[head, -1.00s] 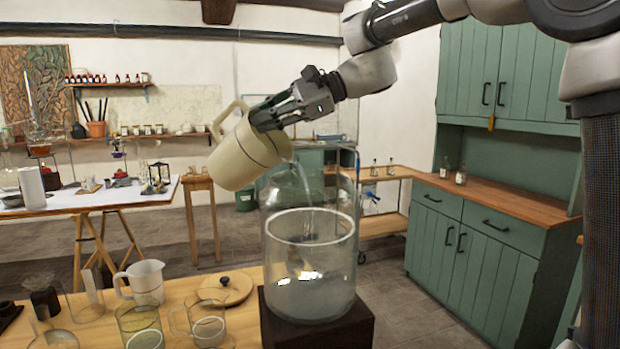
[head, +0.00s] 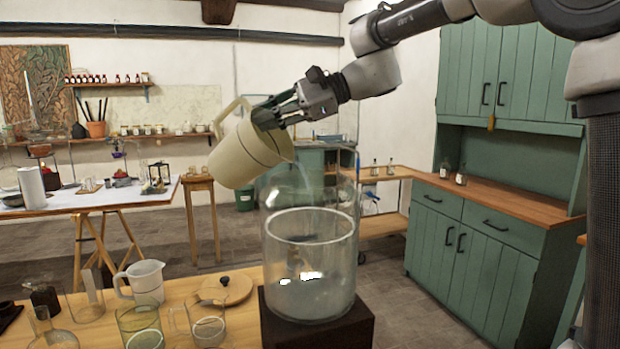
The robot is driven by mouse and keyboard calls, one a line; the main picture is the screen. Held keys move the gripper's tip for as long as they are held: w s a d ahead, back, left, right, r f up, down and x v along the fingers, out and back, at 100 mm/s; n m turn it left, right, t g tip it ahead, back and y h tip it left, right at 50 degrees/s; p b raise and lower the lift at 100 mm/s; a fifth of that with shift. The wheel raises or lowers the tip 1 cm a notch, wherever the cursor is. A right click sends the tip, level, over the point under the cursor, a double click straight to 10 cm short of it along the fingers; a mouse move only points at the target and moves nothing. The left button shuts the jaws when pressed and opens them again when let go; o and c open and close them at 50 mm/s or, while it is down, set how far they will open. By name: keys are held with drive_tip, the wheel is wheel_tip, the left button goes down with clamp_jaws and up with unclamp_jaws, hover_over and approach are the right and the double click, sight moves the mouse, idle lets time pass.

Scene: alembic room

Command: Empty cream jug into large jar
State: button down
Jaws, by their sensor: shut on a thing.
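The cream jug (head: 238,155) is tilted to the right, its mouth above the open top of the large jar. My gripper (head: 272,116) is shut on the jug near its upper side, opposite the handle. The large clear jar (head: 311,255) stands upright on a dark block (head: 316,325). A pale ring shows inside the jar at about mid height, and pale liquid appears to lie in it. A faint, thin stream may run from the jug's lip into the jar; it is hard to make out.
A wooden table (head: 250,309) holds a white jug (head: 146,281), a round wooden lid (head: 226,290) and several glass vessels left of the jar. A green cabinet (head: 480,240) stands at the right. Open floor lies behind the jar.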

drive_tip(key=shift+s+d+r+n+y, duration=0.15)
drive_tip(key=shift+s+d+r+y, duration=0.15)
drive_tip(key=shift+d, duration=0.25)
drive_tip(key=shift+s+d+r+n+y, duration=0.15)
drive_tip(key=shift+s+d+y, duration=0.1)
drive_tip(key=shift+d+y, duration=0.3)
drive_tip(key=shift+s+d+r+n+y, duration=0.1)
drive_tip(key=shift+s+d+r+y, duration=0.15)
drive_tip(key=shift+d, duration=0.35)
idle(4.5)
drive_tip(key=shift+s+d+r+y, duration=0.15)
drive_tip(key=shift+d+y, duration=0.25)
drive_tip(key=shift+s+d+r+y, duration=0.15)
drive_tip(key=shift+d+y, duration=0.2)
drive_tip(key=shift+y, duration=0.05)
idle(0.9)
